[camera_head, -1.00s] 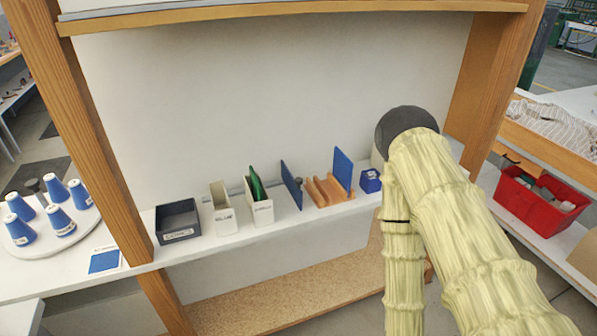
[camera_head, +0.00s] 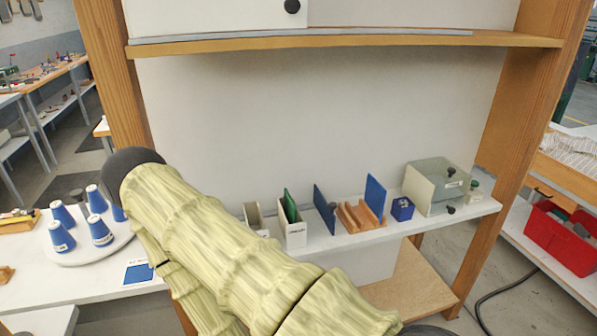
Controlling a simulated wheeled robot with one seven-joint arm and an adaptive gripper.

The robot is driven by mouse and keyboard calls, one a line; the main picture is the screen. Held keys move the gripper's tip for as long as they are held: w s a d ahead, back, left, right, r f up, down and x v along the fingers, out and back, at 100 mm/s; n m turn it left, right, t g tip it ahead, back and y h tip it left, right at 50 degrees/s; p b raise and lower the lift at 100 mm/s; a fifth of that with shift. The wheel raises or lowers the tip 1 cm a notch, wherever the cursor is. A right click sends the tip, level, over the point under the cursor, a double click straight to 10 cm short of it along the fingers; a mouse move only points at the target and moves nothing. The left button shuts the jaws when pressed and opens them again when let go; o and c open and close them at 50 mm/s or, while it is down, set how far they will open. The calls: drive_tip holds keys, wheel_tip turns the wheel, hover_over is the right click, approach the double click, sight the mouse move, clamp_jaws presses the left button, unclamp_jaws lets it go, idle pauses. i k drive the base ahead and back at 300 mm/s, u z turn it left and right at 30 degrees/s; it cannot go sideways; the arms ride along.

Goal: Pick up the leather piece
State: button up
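No piece is plainly marked as the leather piece. Flat coloured pieces are in view: a blue square (camera_head: 138,272) lies on the white table at the left, a blue panel (camera_head: 323,208) stands on the shelf, and another blue panel (camera_head: 375,198) stands upright in a wooden holder (camera_head: 352,218). A green piece (camera_head: 290,206) stands in a white labelled bin (camera_head: 293,234). I cannot tell which of these is leather. My arm, in a pale yellow sleeve, crosses the lower left of the view. My gripper is not visible.
A small blue box (camera_head: 402,209) and a grey-green box (camera_head: 436,188) stand on the shelf (camera_head: 345,242) to the right. Blue cones (camera_head: 98,230) stand on a round white tray at the left. Wooden posts and an upper shelf (camera_head: 340,43) frame the space. A red bin (camera_head: 566,238) is at far right.

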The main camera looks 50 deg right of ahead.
sight(375, 193)
drive_tip(key=u, duration=0.8)
drive_tip(key=k, duration=1.2)
drive_tip(key=z, duration=1.55)
